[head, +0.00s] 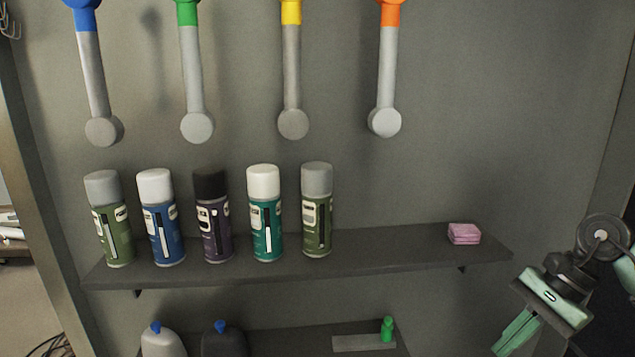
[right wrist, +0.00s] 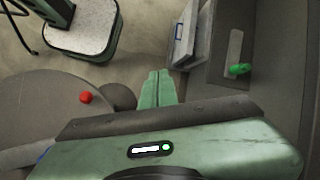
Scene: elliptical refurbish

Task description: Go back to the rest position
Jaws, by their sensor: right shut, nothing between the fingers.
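My right gripper (head: 512,335) is at the lower right of the head view, to the right of the shelf and below its level, its green fingers pointing down and left. In the right wrist view its green fingers (right wrist: 155,90) are together with nothing between them. It touches no object that I can see. My left gripper is not in the head view.
A dark shelf (head: 390,262) holds several spray cans (head: 265,215) and a pink sponge-like block (head: 464,234). Several tools hang above. A lower shelf (head: 290,340) holds bottles and a green-handled scraper (head: 387,329). A round table (right wrist: 40,115) bears a red object (right wrist: 86,97).

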